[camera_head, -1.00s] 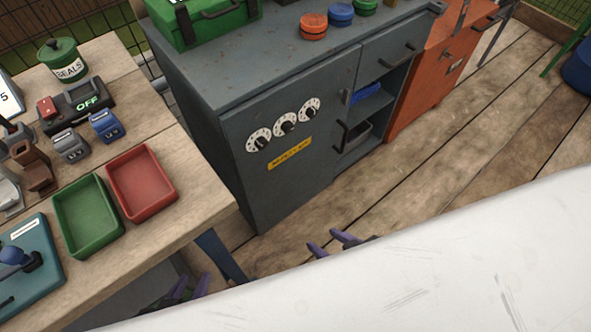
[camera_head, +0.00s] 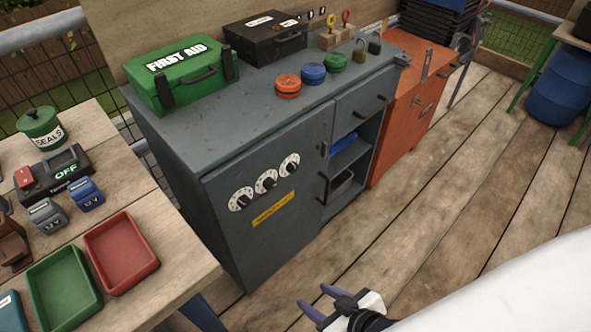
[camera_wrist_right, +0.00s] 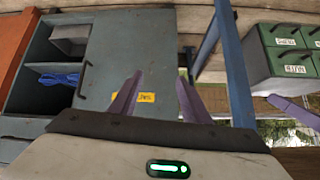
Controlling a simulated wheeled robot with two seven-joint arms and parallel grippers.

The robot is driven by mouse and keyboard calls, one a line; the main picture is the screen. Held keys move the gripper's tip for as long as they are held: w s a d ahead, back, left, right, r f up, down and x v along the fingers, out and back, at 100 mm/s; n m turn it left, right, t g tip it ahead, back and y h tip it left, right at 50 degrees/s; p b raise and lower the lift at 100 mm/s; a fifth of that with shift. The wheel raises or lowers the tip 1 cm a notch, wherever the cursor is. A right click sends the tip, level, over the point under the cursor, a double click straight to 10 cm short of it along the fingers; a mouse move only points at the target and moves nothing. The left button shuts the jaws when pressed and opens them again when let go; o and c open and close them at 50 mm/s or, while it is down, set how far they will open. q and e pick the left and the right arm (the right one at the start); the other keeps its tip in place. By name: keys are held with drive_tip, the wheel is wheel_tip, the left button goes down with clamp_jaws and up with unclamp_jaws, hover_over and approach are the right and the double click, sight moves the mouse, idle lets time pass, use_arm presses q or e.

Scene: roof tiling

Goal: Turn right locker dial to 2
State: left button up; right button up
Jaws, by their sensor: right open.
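The grey locker (camera_head: 300,222) has three white dials with black knobs on its door, above a yellow label (camera_head: 273,208). The right dial (camera_head: 290,164) is the highest in the picture, beside the middle dial (camera_head: 266,181) and the left dial (camera_head: 241,199). Their numbers are too small to read. My right gripper (camera_head: 305,299) is open and empty, low in front of the locker and apart from it. In the right wrist view the right gripper (camera_wrist_right: 160,76) points at the locker door, whose label (camera_wrist_right: 147,97) shows between the fingers; the dials are hidden. A purple finger, apparently my left gripper (camera_wrist_right: 290,108), shows at the right.
A first aid box (camera_head: 182,75), a black case (camera_head: 265,38) and coloured discs (camera_head: 288,86) stand on the locker top. A wooden table with a red tray (camera_head: 121,252) and a green tray (camera_head: 63,287) is at left. An orange cabinet (camera_head: 408,118) stands right. The floor in front is clear.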

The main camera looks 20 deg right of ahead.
drive_tip(key=w+d+r+n+t+h+b, duration=0.1)
drive_tip(key=w+d+n+t+b, duration=0.3)
drive_tip(key=w+d, duration=0.5)
drive_tip(key=n+t+y+b, duration=0.3)
drive_tip(key=n+t+b, duration=0.3)
drive_tip(key=n, duration=0.4)
approach(295, 170)
use_arm(q)
wheel_tip(295, 170, down, 7)
drive_tip(key=shift+w+d+f+b, duration=0.15)
drive_tip(key=shift+d+b, duration=0.2)
drive_tip(key=shift+b, duration=0.1)
use_arm(e)
drive_tip(key=shift+m+g, duration=0.3)
drive_tip(key=shift+g, duration=0.3)
drive_tip(key=x, duration=0.5)
drive_tip(key=r+x, duration=0.1)
drive_tip(key=x, duration=0.1)
drive_tip(key=shift+w, duration=0.3)
